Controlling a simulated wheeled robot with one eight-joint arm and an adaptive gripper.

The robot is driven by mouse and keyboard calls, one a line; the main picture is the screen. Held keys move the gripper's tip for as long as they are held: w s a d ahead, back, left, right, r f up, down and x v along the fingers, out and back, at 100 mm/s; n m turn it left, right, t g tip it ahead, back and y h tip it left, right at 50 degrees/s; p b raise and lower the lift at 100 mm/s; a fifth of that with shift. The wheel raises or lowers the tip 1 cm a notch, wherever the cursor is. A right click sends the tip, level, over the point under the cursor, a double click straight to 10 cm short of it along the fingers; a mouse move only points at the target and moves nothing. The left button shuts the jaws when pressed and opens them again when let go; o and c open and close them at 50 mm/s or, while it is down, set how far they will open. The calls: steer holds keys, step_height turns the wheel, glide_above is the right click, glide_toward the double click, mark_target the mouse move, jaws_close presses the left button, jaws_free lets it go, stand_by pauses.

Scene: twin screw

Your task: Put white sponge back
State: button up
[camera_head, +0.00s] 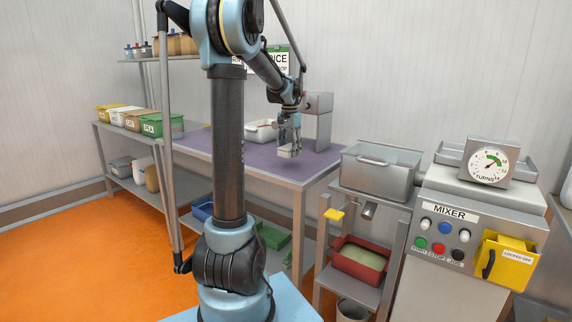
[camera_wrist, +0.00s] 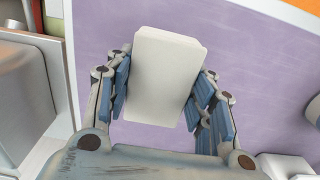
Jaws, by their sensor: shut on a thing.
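The white sponge (camera_wrist: 163,75) is a plain white block, held between both fingers of my gripper (camera_wrist: 163,92) in the wrist view. In the head view my gripper (camera_head: 288,148) hangs over the purple-topped table (camera_head: 225,159), and the sponge shows small and pale at its fingertips (camera_head: 289,152). The gripper is shut on the sponge. The purple surface (camera_wrist: 240,75) fills the background in the wrist view. The gap between the sponge and the table cannot be judged.
A white tray (camera_head: 262,131) and a grey post-like device (camera_head: 318,122) stand on the table behind the gripper. To the right are a steel tank (camera_head: 381,175), a red bin (camera_head: 360,262) and the mixer panel (camera_head: 440,238). Labelled boxes (camera_head: 133,120) line the left shelf.

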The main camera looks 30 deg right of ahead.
mark_target(288, 168)
steer(key=shift+a+f, duration=0.2)
steer(key=shift+f, duration=2.55)
steer(key=o, duration=1)
step_height(288, 168, up, 12)
steer(key=shift+r, duration=0.1)
